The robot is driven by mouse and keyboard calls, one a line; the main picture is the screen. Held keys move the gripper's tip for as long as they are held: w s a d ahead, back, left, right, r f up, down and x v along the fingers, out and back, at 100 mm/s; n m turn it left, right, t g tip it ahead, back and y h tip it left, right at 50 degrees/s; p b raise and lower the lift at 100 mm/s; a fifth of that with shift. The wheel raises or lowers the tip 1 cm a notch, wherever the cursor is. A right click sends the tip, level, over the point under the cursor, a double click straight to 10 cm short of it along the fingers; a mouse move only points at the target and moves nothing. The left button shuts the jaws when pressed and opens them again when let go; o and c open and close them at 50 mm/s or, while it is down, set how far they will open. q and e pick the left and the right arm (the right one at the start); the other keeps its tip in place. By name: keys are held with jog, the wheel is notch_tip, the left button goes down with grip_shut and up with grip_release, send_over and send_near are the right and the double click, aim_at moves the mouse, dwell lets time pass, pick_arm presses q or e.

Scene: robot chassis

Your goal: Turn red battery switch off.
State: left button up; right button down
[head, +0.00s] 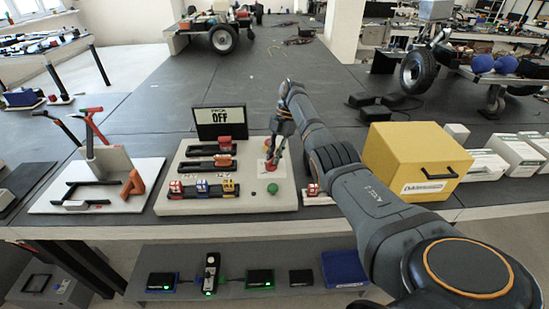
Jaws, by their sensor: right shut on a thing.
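A pale board (180,204) on the bench carries the red battery switch (270,172) on a white plate at its right side. Only a little of the red switch shows; my gripper and arm hide the rest. My right gripper (272,157) comes down on the switch from above and is shut on it. A display (219,123) at the back of the board reads "PACK OFF". My left gripper is not in view.
A green knob (272,188) sits just in front of the switch. A yellow case (412,160) stands right of my right arm. A white board with a tool stand (107,158) is at left.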

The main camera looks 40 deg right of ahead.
dwell(0.3)
jog(key=c, duration=1.3)
grip_release()
